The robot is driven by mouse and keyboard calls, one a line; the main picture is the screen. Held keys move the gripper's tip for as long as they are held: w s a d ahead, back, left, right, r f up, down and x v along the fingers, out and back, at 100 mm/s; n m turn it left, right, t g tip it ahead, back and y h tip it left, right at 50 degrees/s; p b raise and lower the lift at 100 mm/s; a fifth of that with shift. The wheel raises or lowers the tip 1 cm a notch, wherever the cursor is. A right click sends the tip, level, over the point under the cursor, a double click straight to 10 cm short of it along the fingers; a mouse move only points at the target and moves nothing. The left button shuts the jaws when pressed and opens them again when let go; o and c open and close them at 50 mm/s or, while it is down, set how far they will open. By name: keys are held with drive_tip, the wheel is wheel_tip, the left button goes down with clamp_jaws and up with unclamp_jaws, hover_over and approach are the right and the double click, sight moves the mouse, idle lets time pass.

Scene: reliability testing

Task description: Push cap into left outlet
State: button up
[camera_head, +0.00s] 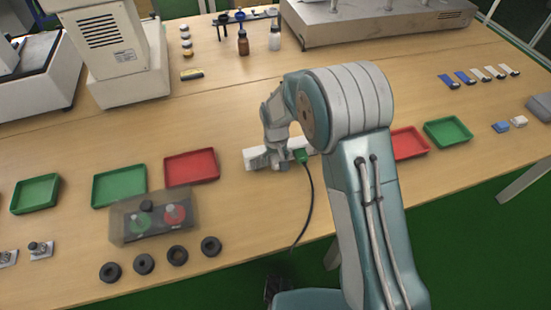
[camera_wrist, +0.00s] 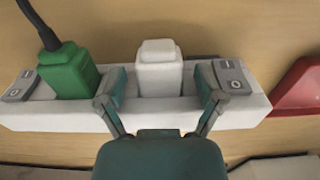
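A white power strip (camera_wrist: 40,117) lies on the table; in the head view it shows partly behind my arm (camera_head: 252,157). A green plug (camera_wrist: 68,74) with a black cable stands in it, left in the wrist view and right of my gripper in the head view (camera_head: 301,156). A white cap (camera_wrist: 160,70) stands at the strip's middle in the wrist view; I cannot tell how deep it sits. My gripper (camera_wrist: 160,87) is open, one finger on each side of the cap, with gaps visible. In the head view my gripper (camera_head: 276,158) is over the strip, its fingertips unclear.
Grey switch pieces (camera_wrist: 232,76) sit at the strip's ends. A red tray (camera_head: 192,167) lies left of the strip and another red tray (camera_head: 409,143) right of it. The plug's black cable (camera_head: 309,208) runs toward the front edge. A button box (camera_head: 150,218) stands front left.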

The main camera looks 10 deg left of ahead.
drive_tip(key=shift+r, duration=0.1)
wheel_tip(320, 180, up, 12)
idle(0.6)
drive_tip(key=s+d+r+m+t, duration=0.1)
drive_tip(key=s+d+r, duration=0.3)
drive_tip(key=d+r, duration=0.3)
drive_tip(key=s+d+r+m+t, duration=0.2)
drive_tip(key=s+d+r, duration=0.3)
drive_tip(key=d+r, duration=0.25)
drive_tip(key=s+d+r+m+t, duration=0.1)
drive_tip(key=s+d, duration=0.3)
drive_tip(key=s, duration=0.3)
drive_tip(key=s+d+r+m+t, duration=0.1)
drive_tip(key=s+d+r, duration=0.1)
drive_tip(key=s+d, duration=0.3)
drive_tip(key=s, duration=0.3)
drive_tip(key=shift+s+d+t, duration=0.15)
drive_tip(key=shift+s+t, duration=0.15)
drive_tip(key=shift+r, duration=0.1)
idle(0.3)
